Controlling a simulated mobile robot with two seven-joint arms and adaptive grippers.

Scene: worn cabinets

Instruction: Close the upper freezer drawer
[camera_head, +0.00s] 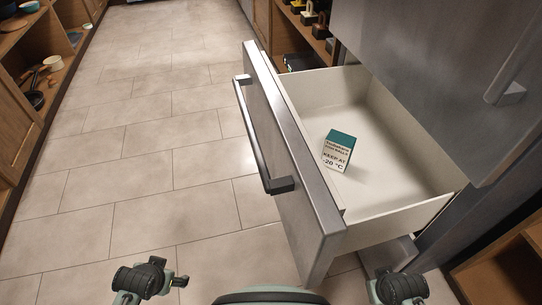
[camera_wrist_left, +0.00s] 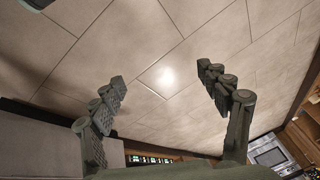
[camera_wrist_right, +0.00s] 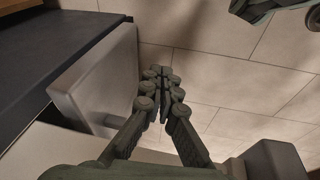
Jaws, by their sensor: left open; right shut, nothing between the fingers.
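The upper freezer drawer (camera_head: 399,216) is pulled far out, with a white interior and a grey front panel (camera_head: 290,142). Its dark bar handle (camera_head: 257,138) faces the floor on the left. A white and teal box (camera_head: 338,152) stands inside the drawer. My left gripper (camera_head: 176,277) is at the lower left, apart from the drawer; in the left wrist view its fingers (camera_wrist_left: 161,76) are spread and empty over the floor. My right wrist is at the lower right, near the drawer's near side. In the right wrist view its fingertips (camera_wrist_right: 162,72) are together and empty.
The grey freezer door (camera_head: 430,70) with its handle stands above the drawer at right. Wooden shelves with dishes (camera_head: 52,63) line the left; an open wooden cabinet (camera_head: 510,275) is at lower right. Tiled floor (camera_head: 150,150) left of the drawer is clear.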

